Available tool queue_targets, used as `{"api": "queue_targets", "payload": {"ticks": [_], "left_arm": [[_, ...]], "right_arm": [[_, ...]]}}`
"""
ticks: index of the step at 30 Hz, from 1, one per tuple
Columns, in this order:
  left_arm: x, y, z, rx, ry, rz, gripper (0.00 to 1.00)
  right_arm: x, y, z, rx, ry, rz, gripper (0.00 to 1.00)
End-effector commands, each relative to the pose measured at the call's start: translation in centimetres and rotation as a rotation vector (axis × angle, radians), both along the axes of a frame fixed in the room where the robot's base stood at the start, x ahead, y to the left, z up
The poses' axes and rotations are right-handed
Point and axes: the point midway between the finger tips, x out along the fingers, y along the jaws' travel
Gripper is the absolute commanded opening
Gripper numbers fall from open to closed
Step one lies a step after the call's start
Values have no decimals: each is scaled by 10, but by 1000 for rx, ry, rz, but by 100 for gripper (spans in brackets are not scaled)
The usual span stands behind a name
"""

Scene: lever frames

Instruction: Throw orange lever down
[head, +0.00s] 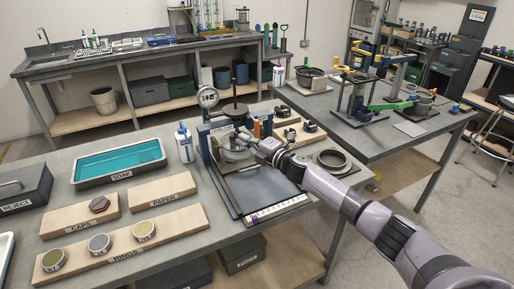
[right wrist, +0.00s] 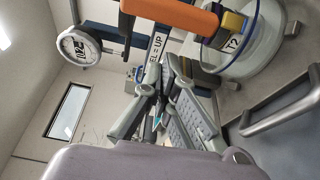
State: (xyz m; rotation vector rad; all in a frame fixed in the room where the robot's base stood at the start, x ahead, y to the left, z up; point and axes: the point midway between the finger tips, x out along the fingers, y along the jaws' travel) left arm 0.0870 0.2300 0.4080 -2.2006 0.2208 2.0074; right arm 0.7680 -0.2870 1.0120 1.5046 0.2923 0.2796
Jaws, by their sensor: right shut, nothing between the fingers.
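The orange lever (head: 256,129) stands at the press-like fixture (head: 214,148) on the near bench. In the right wrist view, the orange lever (right wrist: 172,17) fills the top, with a yellow block tagged T2 (right wrist: 232,28) at its right end. My right gripper (head: 262,148) is beside the fixture, just in front of the lever. In the wrist view, its fingers (right wrist: 168,68) are closed together and empty, below the lever in the picture. Whether they touch the lever is unclear. A label reading "EL = UP" (right wrist: 157,48) shows between the lever and fingers. My left gripper is not in view.
A round dial gauge (head: 208,97) tops the fixture. A white bottle (head: 184,143) stands left of it, near the teal SOAK tray (head: 119,162). A metal ring (head: 332,161) and wooden blocks (head: 297,131) lie to the right. A metal handle (right wrist: 285,112) shows close by in the wrist view.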

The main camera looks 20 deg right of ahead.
Motion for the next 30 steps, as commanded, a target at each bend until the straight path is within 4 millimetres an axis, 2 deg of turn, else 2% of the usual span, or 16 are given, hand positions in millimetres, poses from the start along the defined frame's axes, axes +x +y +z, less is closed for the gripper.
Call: {"api": "queue_targets", "payload": {"ticks": [1,9,11,18,23,30], "left_arm": [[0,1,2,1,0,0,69],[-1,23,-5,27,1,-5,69],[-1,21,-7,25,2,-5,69],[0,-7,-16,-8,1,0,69],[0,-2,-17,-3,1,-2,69],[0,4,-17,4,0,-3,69]], "right_arm": [[0,3,1,1,0,0,0],[-40,-15,-3,-2,2,-1,0],[-50,-18,-3,-3,3,0,0],[-83,-31,-3,0,1,-1,0],[-92,-34,-1,0,1,-1,0],[-93,-34,0,1,-1,-1,0]]}}
